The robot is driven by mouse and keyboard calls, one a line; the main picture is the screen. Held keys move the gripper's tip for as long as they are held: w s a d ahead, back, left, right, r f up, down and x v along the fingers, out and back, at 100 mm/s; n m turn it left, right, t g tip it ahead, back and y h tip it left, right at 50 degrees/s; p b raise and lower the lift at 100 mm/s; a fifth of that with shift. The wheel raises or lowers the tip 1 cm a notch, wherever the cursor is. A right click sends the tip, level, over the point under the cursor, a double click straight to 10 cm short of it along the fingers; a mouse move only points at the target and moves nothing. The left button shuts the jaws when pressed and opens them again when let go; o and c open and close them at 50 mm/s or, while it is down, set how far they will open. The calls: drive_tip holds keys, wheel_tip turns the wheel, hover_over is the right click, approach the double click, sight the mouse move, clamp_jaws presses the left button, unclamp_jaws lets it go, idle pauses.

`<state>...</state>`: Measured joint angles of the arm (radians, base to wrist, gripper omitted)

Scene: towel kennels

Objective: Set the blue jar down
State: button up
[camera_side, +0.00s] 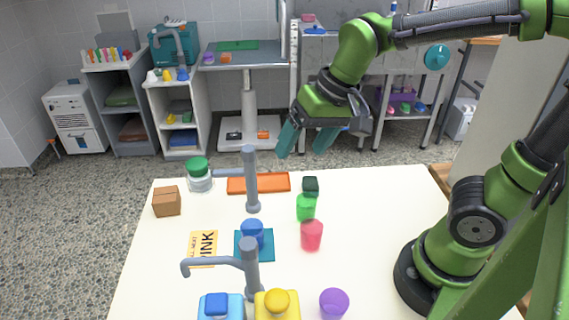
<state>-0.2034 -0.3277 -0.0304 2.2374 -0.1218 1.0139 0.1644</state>
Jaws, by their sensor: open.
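A small rounded blue jar (252,232) stands upright on a teal square mat (268,251) in the middle of the white table. The grey post in front partly covers the mat. My gripper (305,147) is high above the back of the table, up and to the right of the jar. Its two teal fingers are apart and point down, with nothing between them. It is well clear of the jar.
A grey hooked post (251,180) stands behind the jar and another (250,268) in front. A pink cup (312,235), green cup (306,208) and dark green block (310,185) are to the right. A card (203,249) lies left. An orange tray (240,185) lies behind.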

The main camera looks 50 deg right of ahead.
drive_tip(key=s+d+r+t, duration=0.1)
drive_tip(key=s+d+t, duration=0.2)
drive_tip(key=s+d, duration=0.1)
drive_tip(key=shift+s+r, duration=0.4)
drive_tip(key=shift+s, duration=0.4)
